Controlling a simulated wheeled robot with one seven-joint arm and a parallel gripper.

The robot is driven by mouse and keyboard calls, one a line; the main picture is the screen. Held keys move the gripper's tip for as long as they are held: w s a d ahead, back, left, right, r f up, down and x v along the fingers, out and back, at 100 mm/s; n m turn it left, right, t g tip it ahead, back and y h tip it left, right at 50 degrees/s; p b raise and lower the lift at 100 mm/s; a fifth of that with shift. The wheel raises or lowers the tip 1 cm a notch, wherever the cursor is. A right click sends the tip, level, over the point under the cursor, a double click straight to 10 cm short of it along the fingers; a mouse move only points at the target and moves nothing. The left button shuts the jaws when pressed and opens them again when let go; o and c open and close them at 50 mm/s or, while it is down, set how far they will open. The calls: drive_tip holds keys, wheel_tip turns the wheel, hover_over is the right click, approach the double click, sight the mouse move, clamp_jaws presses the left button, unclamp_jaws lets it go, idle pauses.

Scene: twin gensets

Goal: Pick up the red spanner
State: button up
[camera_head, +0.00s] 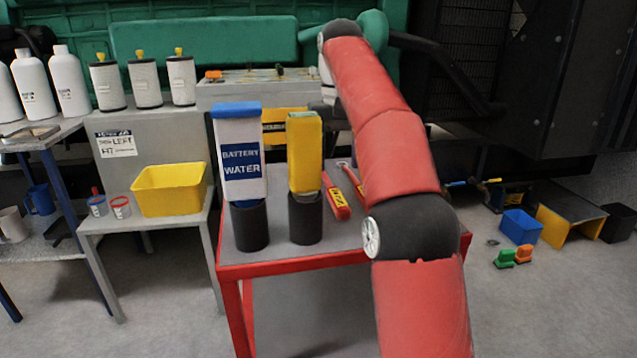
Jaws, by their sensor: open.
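A red-handled tool (352,178) with a pale metal end lies on the grey-topped red table (285,262), partly covered by my arm. It looks like the red spanner, but I cannot be sure. A second red tool with a yellow label (336,198) lies just left of it, close to the yellow bottle. My red arm rises on the right of the table and bends over at the top. I cannot make out my gripper's fingers; they are hidden behind my arm or the things on the table.
A white battery water bottle (240,155) and a yellow bottle (304,150) stand in black cups on the table's left. A yellow bin (170,188) sits on a grey bench to the left. A blue bin (521,226) is on the floor at right.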

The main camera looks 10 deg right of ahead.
sight(337, 193)
drive_tip(key=shift+w+a+f, duration=0.1)
drive_tip(key=shift+w, duration=0.2)
drive_tip(key=shift+f, duration=0.25)
drive_tip(key=shift+s+f+b, duration=0.25)
drive_tip(key=shift+f+b, duration=0.25)
drive_tip(key=shift+f, duration=1.3)
drive_tip(key=shift+s+f+b, duration=0.2)
drive_tip(key=shift+f+b, duration=0.3)
drive_tip(key=shift+f, duration=1.25)
clamp_jaws()
